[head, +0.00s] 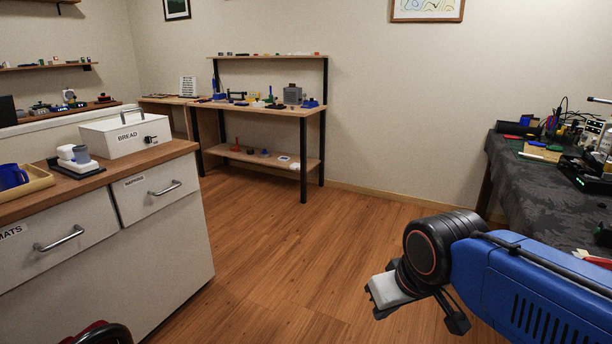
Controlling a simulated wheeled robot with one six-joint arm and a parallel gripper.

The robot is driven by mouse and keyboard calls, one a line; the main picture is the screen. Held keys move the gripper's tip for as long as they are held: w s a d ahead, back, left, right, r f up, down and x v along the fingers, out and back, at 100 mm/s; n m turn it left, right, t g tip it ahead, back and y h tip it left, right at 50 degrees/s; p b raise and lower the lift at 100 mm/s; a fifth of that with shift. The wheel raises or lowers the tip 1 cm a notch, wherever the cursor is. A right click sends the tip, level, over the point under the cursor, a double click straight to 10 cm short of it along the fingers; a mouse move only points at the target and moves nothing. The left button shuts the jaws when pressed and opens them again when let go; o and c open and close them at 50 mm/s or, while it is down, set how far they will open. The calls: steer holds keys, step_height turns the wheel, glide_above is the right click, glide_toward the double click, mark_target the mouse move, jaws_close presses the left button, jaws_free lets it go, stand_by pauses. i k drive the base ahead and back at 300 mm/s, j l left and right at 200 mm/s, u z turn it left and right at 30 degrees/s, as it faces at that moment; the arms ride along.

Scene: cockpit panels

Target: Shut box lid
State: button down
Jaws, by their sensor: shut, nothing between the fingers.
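A white box (125,137) labelled BREAD stands on the wooden counter top at the left. My gripper (420,308) is at the lower right, over the open floor and far from the box. It is shut and empty; its fingertips are partly hidden by its own body.
The counter (120,240) has drawers with metal handles. A tray (35,182) with a blue mug stands at its left end. A workbench (265,110) with small items is at the back. A cloth-covered table (540,190) is at the right. The floor between is clear.

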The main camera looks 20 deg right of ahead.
mark_target(584, 154)
steer(key=i+z, duration=0.2)
steer(key=i, duration=0.8)
steer(key=i+j+z, duration=0.15)
steer(key=i, duration=0.8)
